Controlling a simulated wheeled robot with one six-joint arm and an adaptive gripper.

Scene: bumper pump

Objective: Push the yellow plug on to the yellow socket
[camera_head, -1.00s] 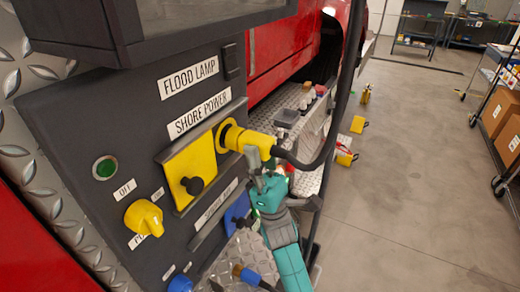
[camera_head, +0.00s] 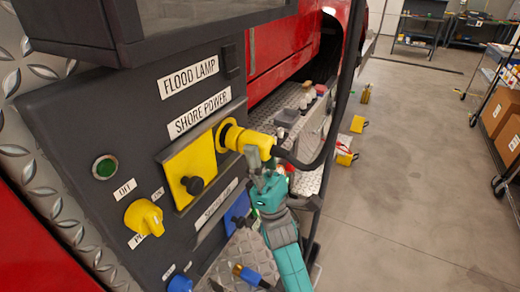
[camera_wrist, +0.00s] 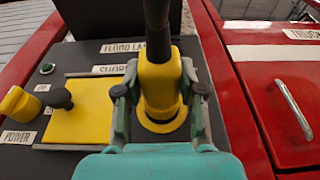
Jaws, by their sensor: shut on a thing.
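The yellow plug (camera_head: 256,141), with a black cable from its rear, points left at the panel. Its front end meets the round yellow socket (camera_head: 222,137) beside the yellow flap under the SHORE POWER label. My gripper (camera_head: 258,160) is shut on the plug from below and right. In the wrist view the plug (camera_wrist: 159,88) stands between the two fingers of my gripper (camera_wrist: 159,98), and the yellow socket ring (camera_wrist: 165,124) shows around its front end. How deep the plug sits inside the socket is hidden.
The dark panel (camera_head: 110,130) carries a yellow knob (camera_head: 143,217), a green button (camera_head: 105,167) and a blue flap (camera_head: 237,211). A blue plug (camera_head: 247,274) lies low in front. The black cable (camera_head: 338,120) hangs right of the arm. Open floor lies further right.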

